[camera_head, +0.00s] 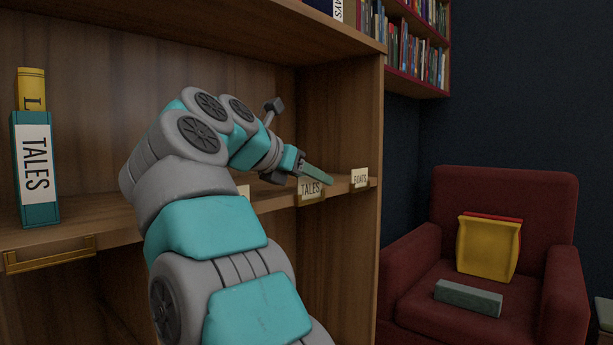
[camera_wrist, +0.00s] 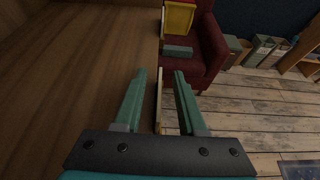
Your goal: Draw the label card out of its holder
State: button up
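A cream label card reading "TALES" (camera_head: 311,187) stands upright in a brass holder (camera_head: 312,200) on the shelf's front edge. My gripper (camera_head: 318,173) is at the shelf edge, just above and behind this card in the head view. In the wrist view my gripper (camera_wrist: 160,82) is open, its two teal fingers apart. A thin pale card edge (camera_wrist: 159,90) shows edge-on between them, with gaps on both sides. The wrist view does not show its lettering. Another card, "BOATS" (camera_head: 360,178), stands to the right. A third card (camera_head: 243,191) is mostly hidden by my arm.
An empty-looking brass holder (camera_head: 50,256) is on the shelf edge at left. A teal "TALES" book (camera_head: 36,170) stands there with a yellow book (camera_head: 31,88) behind it.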

grip_shut()
dwell(0.3)
dwell(0.3)
